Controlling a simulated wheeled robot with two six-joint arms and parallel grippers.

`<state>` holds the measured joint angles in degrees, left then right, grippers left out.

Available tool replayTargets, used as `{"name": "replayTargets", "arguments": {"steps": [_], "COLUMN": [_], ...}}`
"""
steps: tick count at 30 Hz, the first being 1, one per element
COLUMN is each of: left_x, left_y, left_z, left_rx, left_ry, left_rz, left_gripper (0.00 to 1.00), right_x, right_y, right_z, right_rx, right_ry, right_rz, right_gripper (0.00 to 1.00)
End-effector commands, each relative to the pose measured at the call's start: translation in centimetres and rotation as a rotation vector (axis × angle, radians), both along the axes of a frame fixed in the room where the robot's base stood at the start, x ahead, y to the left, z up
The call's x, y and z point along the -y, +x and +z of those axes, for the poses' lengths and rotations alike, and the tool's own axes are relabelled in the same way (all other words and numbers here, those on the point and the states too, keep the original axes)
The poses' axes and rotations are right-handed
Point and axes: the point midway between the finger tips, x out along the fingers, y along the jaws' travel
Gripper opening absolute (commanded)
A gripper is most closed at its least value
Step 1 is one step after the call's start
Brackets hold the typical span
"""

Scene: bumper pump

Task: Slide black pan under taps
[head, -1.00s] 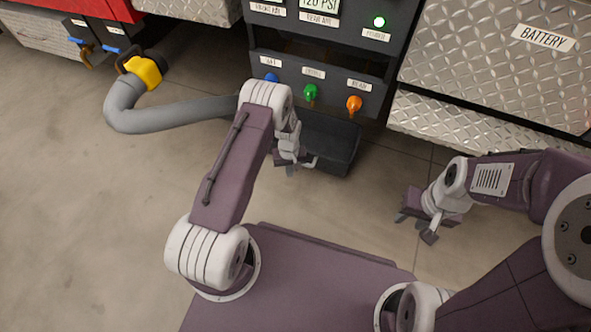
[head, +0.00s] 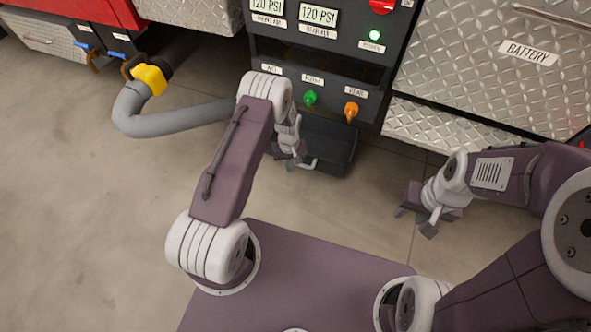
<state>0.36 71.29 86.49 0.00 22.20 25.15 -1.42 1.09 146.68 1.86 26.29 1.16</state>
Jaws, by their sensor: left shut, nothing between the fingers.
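The black pan (head: 333,143) sits on the floor just in front of the dark pump panel, at and slightly below the taps. The green tap (head: 310,97) and orange tap (head: 351,110) show at its back edge in the picture; the blue tap seen earlier is hidden behind my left arm. My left gripper (head: 300,162) is shut and empty, at the pan's near left side. It seems to touch the pan, but the arm hides part of the contact. My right gripper (head: 415,222) is open and empty, over the floor to the right of the pan.
A grey hose (head: 165,122) with a yellow coupling (head: 150,79) curves over the floor on the left. Diamond-plate cabinets (head: 480,75) stand right of the panel (head: 318,58). The concrete floor (head: 80,200) at left is clear.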

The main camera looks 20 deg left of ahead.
Motion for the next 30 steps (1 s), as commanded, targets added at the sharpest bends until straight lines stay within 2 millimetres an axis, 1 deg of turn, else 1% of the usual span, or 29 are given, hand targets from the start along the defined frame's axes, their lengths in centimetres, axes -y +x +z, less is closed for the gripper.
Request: {"name": "replayTargets", "arguments": {"steps": [1, 15, 30], "left_x": [0.0, 0.0, 0.0], "left_y": [0.0, 0.0, 0.0], "left_z": [0.8, 4.2, 4.2], "left_rx": [0.0, -0.001, 0.0], "left_ry": [0.0, 0.0, 0.0], "left_rz": [0.0, 0.0, 0.0], "left_gripper": [0.0, 0.0, 0.0], "right_x": [0.0, 0.0, 0.0], "right_y": [0.0, 0.0, 0.0], "right_z": [0.7, 3.9, 3.9], "right_rx": [0.0, 0.0, 0.0], "right_ry": [0.0, 0.0, 0.0], "right_rz": [0.0, 0.0, 0.0], "right_gripper": [0.36, 0.36, 0.36]}}
